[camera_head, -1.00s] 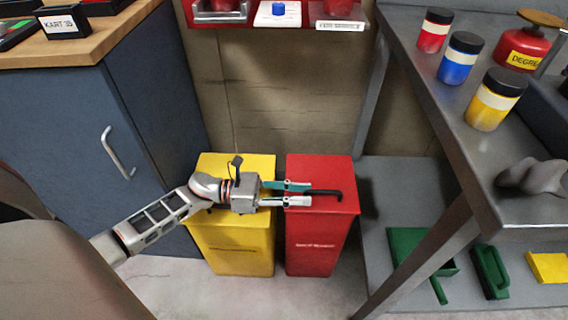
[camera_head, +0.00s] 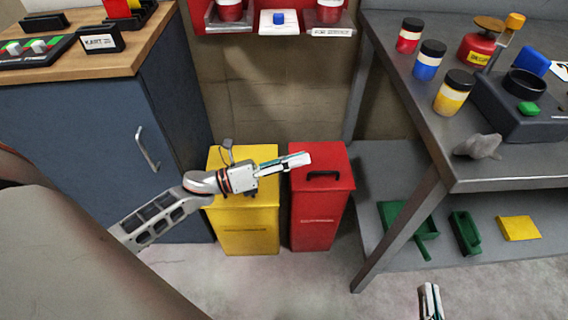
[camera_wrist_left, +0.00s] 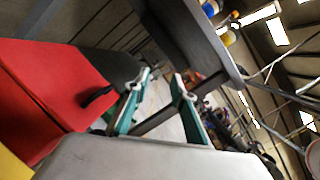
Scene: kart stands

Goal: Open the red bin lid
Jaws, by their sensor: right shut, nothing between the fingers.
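The red bin (camera_head: 318,220) stands on the floor with its flat lid (camera_head: 335,160) down. A black bar handle (camera_head: 324,175) is on top of the lid. My left gripper (camera_head: 303,158) reaches over the yellow bin, with its fingertips over the lid's back left part, beside the handle and not around it. In the left wrist view my left gripper (camera_wrist_left: 162,78) has its fingers apart with nothing between them. The red bin (camera_wrist_left: 45,85) and its handle (camera_wrist_left: 97,95) lie left of them there. My right gripper (camera_head: 430,302) is shut and empty at the bottom edge.
The yellow bin (camera_head: 247,225) stands just left of the red bin. A blue cabinet (camera_head: 100,140) is further left. A grey metal table (camera_head: 400,90) with jars and a lower shelf (camera_head: 480,260) is on the right. The floor in front is clear.

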